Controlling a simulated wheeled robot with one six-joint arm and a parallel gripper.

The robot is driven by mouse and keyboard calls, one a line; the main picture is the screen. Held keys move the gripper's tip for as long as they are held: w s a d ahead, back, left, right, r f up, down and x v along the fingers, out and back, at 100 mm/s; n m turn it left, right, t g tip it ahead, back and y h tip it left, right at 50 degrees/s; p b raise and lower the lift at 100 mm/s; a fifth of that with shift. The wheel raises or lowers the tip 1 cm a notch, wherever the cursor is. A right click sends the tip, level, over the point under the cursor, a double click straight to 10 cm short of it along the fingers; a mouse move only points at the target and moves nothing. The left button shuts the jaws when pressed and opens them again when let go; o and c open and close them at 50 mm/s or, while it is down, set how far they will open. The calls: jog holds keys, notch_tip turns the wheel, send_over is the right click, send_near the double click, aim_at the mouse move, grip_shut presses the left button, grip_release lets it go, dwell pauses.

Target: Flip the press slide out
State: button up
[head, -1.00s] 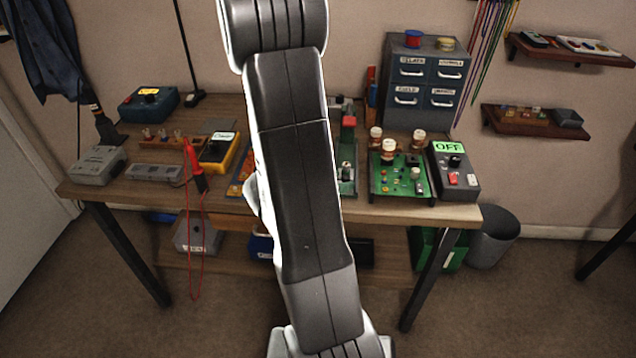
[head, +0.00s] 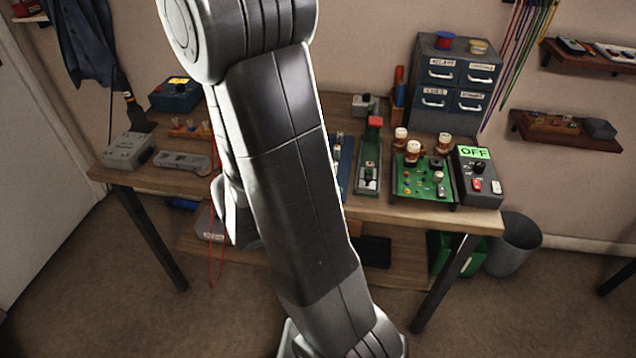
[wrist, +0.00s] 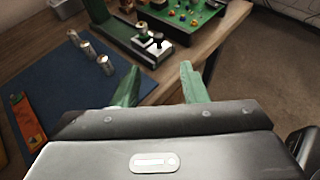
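The press (head: 368,165) is a tall narrow green device with a red top, standing on the bench right of my arm in the head view. In the wrist view the press (wrist: 118,35) lies at the upper middle, and its slide seems to be the pale block with a black knob (wrist: 153,45) at its near end. I cannot tell the slide's position for sure. My gripper (wrist: 158,84) has its two green fingers spread apart with nothing between them. They are short of the press, over the bench edge. In the head view my arm hides the gripper.
A green circuit board (head: 422,180) with brown-and-white jars stands right of the press, then a grey box reading OFF (head: 480,178). A blue mat (wrist: 65,85) with several metal cylinders (wrist: 90,52) lies left of the press. The bench edge (wrist: 205,50) runs close by.

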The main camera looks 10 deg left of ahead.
aim_at(367, 179)
jog(key=shift+v, duration=0.8)
jog(key=shift+d, duration=0.1)
jog(key=shift+b+x, duration=0.7)
jog(key=shift+x, duration=5.95)
jog(key=shift+r, duration=0.1)
